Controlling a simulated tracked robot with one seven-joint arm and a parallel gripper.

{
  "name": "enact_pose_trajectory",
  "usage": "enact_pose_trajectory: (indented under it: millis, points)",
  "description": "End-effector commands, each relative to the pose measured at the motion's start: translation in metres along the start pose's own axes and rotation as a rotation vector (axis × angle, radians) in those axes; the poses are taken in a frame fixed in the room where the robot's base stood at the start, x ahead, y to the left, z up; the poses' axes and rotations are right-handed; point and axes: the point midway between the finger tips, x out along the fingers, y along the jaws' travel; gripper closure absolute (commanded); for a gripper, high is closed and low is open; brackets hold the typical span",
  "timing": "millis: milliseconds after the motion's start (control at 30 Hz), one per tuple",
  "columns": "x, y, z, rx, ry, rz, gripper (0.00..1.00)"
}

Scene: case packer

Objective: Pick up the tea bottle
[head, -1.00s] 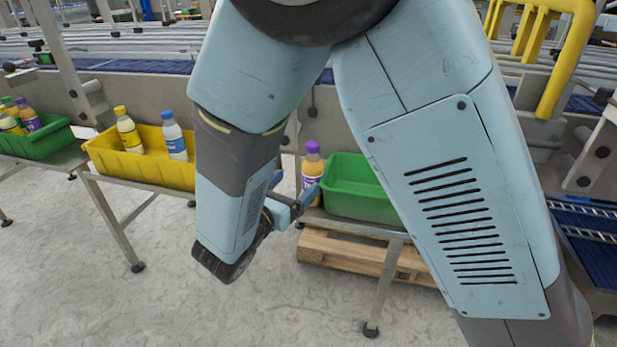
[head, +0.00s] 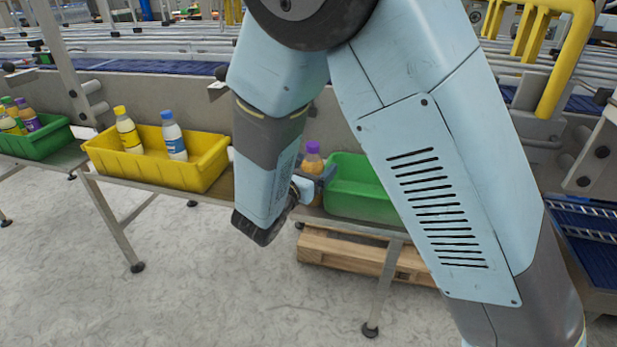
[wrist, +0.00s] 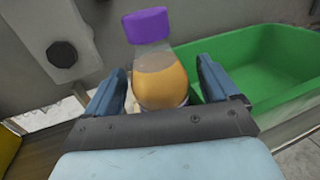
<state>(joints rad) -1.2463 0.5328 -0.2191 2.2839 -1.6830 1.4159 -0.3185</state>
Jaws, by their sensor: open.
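A bottle with a purple cap and orange-brown contents, which I take as the tea bottle (head: 312,160), stands upright beside the left end of the green bin. My gripper (head: 322,182) is in front of it in the head view and hides its lower part. In the wrist view the bottle (wrist: 160,80) is between the two open fingers of my gripper (wrist: 160,72), with its cap above the fingertips. The right finger is close to the bottle's side; I cannot tell whether it touches. The bottle's base is hidden behind the gripper body.
The green bin (head: 362,206) is right of the bottle, close to my right finger (wrist: 218,80). A yellow bin (head: 150,172) with two bottles stands left on the same bench. Another green bin (head: 38,146) is at far left. A pallet (head: 350,255) lies beneath.

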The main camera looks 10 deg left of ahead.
Motion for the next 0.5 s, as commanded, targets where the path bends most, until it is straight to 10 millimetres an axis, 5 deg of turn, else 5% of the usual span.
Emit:
enact_pose_trajectory:
  millis: [133, 500]
  points:
    - [-0.0003, 0.0002, 0.0001, 0.000, 0.000, 0.000, 0.12]
    - [-0.0006, 0.0003, 0.0003, 0.001, 0.000, 0.001, 0.48]
